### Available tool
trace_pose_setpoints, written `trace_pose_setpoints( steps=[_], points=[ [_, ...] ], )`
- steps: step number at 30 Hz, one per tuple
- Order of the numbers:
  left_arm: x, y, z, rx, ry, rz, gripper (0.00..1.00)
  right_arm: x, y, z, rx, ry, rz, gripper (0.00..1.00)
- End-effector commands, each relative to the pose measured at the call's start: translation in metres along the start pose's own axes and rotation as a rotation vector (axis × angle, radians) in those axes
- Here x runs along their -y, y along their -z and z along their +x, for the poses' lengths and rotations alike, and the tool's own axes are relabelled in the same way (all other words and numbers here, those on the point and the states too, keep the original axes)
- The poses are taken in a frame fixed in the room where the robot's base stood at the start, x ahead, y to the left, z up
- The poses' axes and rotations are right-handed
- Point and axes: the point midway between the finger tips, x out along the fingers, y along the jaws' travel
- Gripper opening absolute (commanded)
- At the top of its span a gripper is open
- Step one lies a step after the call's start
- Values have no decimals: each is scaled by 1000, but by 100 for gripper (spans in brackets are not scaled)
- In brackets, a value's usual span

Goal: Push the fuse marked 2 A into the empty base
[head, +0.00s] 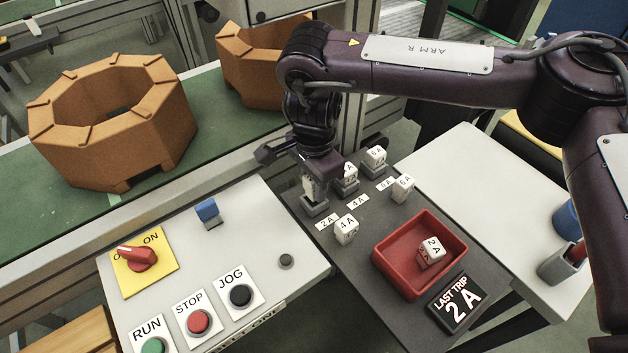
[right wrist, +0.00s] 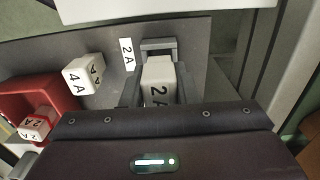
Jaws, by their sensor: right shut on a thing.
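My right gripper (head: 311,186) is shut on a white fuse marked 2 A, whose marking shows in the right wrist view (right wrist: 158,82). It holds the fuse upright at the grey base (head: 315,207) by the 2 A label (head: 328,222). The base's grey end also shows in the right wrist view (right wrist: 158,45). I cannot tell how deep the fuse sits, since the gripper covers part of it. Another 2 A fuse (head: 431,251), with a red part, lies in the red tray (head: 383,272). My left gripper is out of view.
The bases behind hold a fuse (head: 347,176) and a 6 A fuse (head: 375,157). A loose 4 A fuse (head: 346,229) and a loose 6 A fuse (head: 402,188) stand close by. A LAST TRIP 2 A sign (head: 459,303) lies before the tray. The button panel (head: 235,250) is left.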

Motion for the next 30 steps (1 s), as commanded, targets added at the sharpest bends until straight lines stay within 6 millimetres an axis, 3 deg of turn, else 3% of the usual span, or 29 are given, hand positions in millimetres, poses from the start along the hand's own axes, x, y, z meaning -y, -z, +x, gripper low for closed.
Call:
trace_pose_setpoints(
  steps=[11,30],
  points=[
    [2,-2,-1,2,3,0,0,0,0,0,0,0,0,4],
    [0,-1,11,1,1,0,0,0,0,19,1,0,0,4]
  ],
)
